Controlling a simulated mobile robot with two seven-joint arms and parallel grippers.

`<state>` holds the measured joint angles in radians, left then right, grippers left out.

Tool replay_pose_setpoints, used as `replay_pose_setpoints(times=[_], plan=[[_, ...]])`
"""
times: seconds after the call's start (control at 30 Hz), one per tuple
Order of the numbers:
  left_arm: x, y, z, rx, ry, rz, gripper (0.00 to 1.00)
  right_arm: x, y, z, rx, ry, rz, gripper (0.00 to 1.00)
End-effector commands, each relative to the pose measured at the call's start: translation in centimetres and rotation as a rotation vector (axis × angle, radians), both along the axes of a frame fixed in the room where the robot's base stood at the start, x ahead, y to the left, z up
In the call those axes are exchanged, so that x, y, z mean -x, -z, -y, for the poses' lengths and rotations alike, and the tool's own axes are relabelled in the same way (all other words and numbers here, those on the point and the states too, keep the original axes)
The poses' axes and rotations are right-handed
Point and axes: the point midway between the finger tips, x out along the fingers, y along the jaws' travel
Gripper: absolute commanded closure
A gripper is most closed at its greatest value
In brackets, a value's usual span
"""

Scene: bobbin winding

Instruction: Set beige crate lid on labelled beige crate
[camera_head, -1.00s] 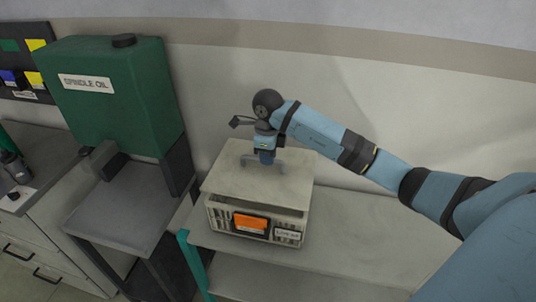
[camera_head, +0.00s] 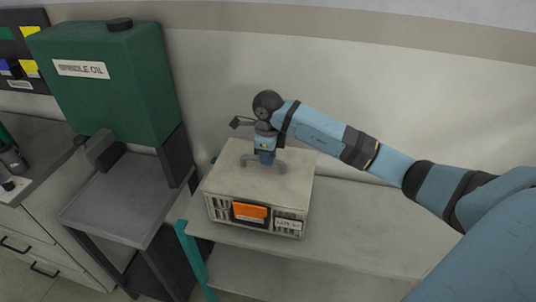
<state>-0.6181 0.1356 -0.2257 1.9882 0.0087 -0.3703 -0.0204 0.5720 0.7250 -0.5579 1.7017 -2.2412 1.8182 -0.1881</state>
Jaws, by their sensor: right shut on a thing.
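The beige crate (camera_head: 224,212) stands on a grey shelf, with an orange card (camera_head: 250,212) and a white label (camera_head: 288,224) on its front. The beige lid (camera_head: 228,178) lies flat over the crate's top, and no clear gap shows between them at the front. My right gripper (camera_head: 264,166) points down at the middle of the lid and is shut on it, apparently at a handle. The fingertips' exact grip is too small to make out. My left gripper is not in view.
The grey shelf (camera_head: 350,215) is clear to the right of the crate. A green spindle oil tank (camera_head: 105,90) stands at left above a grey stand (camera_head: 115,205). The wall is close behind the crate. A counter with drawers is at far left.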

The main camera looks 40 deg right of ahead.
Motion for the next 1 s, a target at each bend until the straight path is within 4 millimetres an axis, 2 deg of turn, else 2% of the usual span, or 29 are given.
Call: replay_pose_setpoints(times=[0.43,0.47,0.57,0.6,0.93,1.0], plan=[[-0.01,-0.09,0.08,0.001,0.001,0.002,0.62,-0.02,0.01,0.01,-0.001,0.000,0.001,1.00],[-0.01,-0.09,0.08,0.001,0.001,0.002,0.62,-0.02,0.01,0.01,-0.001,0.000,0.001,0.81],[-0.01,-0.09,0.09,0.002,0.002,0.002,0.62,-0.01,0.01,0.00,-0.001,0.000,0.001,0.58],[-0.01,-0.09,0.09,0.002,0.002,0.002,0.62,-0.01,0.02,0.00,-0.001,0.000,0.001,0.54],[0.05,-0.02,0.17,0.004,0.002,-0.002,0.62,0.01,0.08,-0.01,0.000,0.000,0.000,0.54],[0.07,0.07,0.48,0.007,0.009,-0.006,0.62,-0.07,-0.61,0.03,0.001,0.000,0.002,0.54]])
